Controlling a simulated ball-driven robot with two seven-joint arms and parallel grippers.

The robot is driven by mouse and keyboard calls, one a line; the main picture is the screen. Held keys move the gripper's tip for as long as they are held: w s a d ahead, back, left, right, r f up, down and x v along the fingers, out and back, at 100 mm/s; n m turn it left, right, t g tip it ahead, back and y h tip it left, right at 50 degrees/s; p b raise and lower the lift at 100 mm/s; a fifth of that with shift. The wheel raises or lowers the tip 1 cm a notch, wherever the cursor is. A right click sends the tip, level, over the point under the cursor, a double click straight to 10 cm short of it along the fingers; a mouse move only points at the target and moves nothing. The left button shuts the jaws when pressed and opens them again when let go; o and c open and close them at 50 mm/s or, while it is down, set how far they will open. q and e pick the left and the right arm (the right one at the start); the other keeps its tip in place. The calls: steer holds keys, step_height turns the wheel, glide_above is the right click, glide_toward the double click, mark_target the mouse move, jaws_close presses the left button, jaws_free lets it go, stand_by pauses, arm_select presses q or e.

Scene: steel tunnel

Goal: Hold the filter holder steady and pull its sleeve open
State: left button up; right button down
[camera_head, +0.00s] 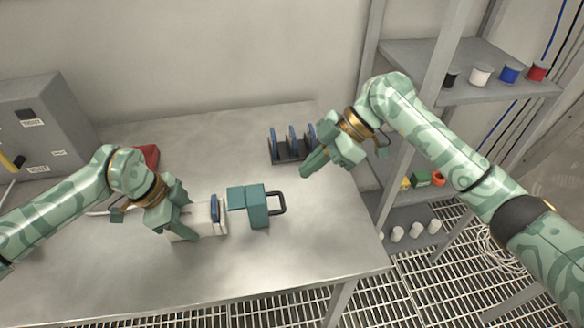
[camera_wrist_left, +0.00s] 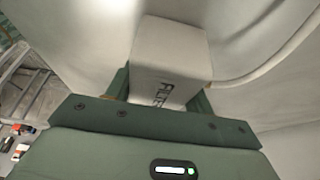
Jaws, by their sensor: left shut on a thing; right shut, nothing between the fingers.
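The filter holder's pale body (camera_head: 205,222) lies on the steel table, with a blue-rimmed disc (camera_head: 214,209) upright at its right end. My left gripper (camera_head: 183,216) is shut around the left part of this body. In the left wrist view, a pale block with dark lettering (camera_wrist_left: 170,62) sits between the fingers. The teal sleeve (camera_head: 254,207) is just right of the blue disc, with a dark loop handle (camera_head: 279,203) on its right side. Whether sleeve and body touch is unclear. My right gripper (camera_head: 308,168) is shut and empty, above and right of the handle.
A dark rack with several blue-rimmed discs (camera_head: 291,146) stands at the back, close to my right gripper. A grey box (camera_head: 45,125) and a red object (camera_head: 150,155) are at left. Shelves with spools (camera_head: 481,74) stand at right. The front of the table is clear.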

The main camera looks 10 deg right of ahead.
arm_select(q)
steer(key=shift+f, duration=0.1)
steer(key=o, duration=1.2)
steer(key=shift+c, duration=0.2)
